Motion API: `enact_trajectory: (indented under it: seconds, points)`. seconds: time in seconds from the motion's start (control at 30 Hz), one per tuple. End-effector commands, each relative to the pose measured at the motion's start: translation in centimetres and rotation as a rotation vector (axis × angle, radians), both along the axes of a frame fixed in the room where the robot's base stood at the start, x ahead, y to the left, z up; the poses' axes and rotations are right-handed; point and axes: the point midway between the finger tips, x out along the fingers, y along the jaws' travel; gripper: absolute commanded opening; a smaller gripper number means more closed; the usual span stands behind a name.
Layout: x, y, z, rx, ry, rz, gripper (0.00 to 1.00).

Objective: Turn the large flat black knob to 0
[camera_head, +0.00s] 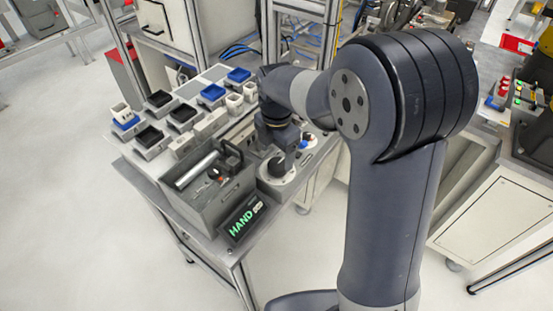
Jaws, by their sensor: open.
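My arm comes down from the upper right and ends in my gripper (284,158), which points down over the right part of the workbench. The gripper is open and looks empty. Right below it is a pale round dial plate (284,181) on a box near the bench's front edge. A dark shape on this plate, the black knob (277,168), is partly hidden by my gripper. I cannot tell whether the fingers touch it. The dial's markings and the knob's pointing direction are too small to read.
A grey open bin (198,212) with a metal cylinder stands left of the dial. A black display (243,217) reading HAND is in front. A small blue-topped knob (305,143) is to the right. Rows of black, blue and white blocks fill the bench's left. Floor at lower left is clear.

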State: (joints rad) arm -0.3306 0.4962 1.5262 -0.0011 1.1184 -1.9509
Motion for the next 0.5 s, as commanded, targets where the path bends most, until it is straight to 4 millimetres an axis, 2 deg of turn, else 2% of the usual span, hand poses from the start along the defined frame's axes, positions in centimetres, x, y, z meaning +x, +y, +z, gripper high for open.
enact_trajectory:
  seconds: [0.03, 0.2, 0.5]
  points:
    - [-0.1, 0.0, -0.9, -0.002, 0.005, -0.001, 0.72]
    - [0.0, 0.0, -3.0, -0.001, 0.002, -0.001, 0.72]
    - [0.0, 0.0, -3.9, 0.0, -0.001, -0.002, 0.72]
